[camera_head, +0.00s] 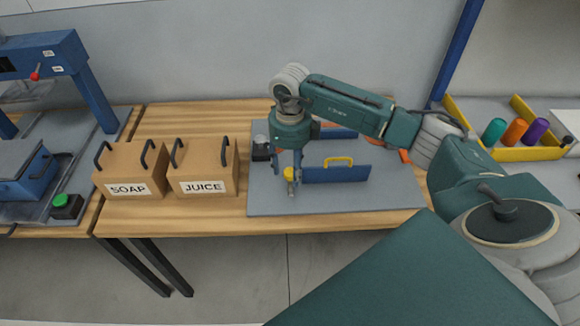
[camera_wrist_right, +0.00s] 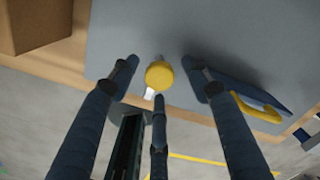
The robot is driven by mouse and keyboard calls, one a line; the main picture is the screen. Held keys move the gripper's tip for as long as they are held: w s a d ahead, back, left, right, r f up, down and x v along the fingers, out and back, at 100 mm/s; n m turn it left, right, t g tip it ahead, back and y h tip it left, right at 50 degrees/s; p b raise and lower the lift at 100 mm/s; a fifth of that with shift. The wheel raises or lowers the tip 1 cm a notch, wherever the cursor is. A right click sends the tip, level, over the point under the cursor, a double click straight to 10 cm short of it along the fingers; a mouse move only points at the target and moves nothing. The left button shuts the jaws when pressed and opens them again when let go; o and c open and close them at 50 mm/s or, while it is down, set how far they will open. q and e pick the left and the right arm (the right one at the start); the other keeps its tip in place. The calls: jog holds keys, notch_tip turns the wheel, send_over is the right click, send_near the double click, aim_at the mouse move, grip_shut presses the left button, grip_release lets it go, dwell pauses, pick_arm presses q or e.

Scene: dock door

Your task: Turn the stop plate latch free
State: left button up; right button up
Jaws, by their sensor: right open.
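The stop plate is an upright blue plate (camera_head: 335,174) with a yellow handle, standing on a grey board; it also shows in the right wrist view (camera_wrist_right: 255,98). The latch has a round yellow knob (camera_head: 290,174) at the plate's left end. In the right wrist view the knob (camera_wrist_right: 159,75) has a pale tab under it. My right gripper (camera_head: 289,166) points down at the knob, open. Its fingers are spread on either side of the knob, with gaps showing in the right wrist view. My left gripper is out of view.
The grey board (camera_head: 390,196) lies on a wooden table. Boxes marked SOAP (camera_head: 128,171) and JUICE (camera_head: 203,168) stand left of it. A dark block (camera_head: 260,150) is behind my gripper. A yellow rack (camera_head: 528,152) with coloured cylinders is at the right.

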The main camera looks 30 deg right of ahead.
jog(key=shift+c, duration=0.2)
jog(key=c, duration=1.1)
jog(key=shift+m, duration=0.3)
jog(key=shift+b, duration=0.3)
